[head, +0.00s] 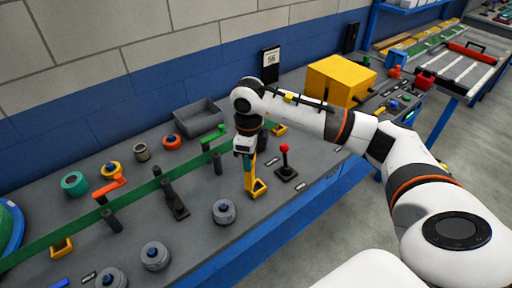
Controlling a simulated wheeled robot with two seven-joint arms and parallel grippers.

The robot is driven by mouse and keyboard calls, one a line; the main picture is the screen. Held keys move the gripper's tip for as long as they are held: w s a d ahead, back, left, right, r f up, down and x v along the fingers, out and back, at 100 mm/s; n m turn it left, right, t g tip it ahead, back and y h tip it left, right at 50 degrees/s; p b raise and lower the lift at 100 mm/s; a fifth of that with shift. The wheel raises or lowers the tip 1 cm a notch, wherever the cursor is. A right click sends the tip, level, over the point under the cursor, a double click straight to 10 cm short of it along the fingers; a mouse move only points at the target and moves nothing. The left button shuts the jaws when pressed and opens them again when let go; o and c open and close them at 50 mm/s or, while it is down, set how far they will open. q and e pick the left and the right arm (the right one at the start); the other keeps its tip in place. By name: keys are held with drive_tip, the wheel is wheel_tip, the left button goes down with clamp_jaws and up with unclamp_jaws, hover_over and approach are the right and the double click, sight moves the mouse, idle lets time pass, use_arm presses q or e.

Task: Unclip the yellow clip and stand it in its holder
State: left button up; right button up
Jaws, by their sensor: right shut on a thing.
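My right gripper (246,151) points down over the grey bench and is shut on the yellow clip (249,174). The clip hangs upright below the fingers. Its lower end is at a yellow open-framed holder (260,187) on the bench; I cannot tell whether it is inside the holder or just in front of or above it. The fingers hide the clip's upper end. My left gripper is not in view.
A green strip (135,195) runs along the bench, with an orange clip (110,187) and a green clip (213,138) on it. A red-knobbed lever (285,160) stands right of the holder. A grey round part (224,212) lies to the front left. A grey bin (199,118) is behind.

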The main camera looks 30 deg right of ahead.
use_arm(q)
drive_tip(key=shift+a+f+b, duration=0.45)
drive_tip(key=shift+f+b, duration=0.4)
use_arm(e)
drive_tip(key=shift+w+d+f+m, duration=0.35)
drive_tip(key=shift+d+f+m, duration=0.25)
drive_tip(key=shift+m, duration=0.7)
drive_tip(key=shift+w+d+f+m, duration=0.4)
drive_tip(key=shift+d+f+m, duration=0.2)
drive_tip(key=shift+m, duration=0.7)
drive_tip(key=shift+w+d+f+m, duration=0.35)
drive_tip(key=shift+d+f+m, duration=0.2)
drive_tip(key=shift+m, duration=0.75)
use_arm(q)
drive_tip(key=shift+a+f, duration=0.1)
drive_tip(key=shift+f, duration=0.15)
use_arm(e)
drive_tip(key=shift+f, duration=0.2)
use_arm(q)
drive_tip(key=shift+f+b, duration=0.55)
drive_tip(key=shift+b, duration=0.25)
use_arm(e)
drive_tip(key=shift+f, duration=0.75)
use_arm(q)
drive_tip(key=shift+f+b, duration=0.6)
use_arm(e)
drive_tip(key=shift+f, duration=0.8)
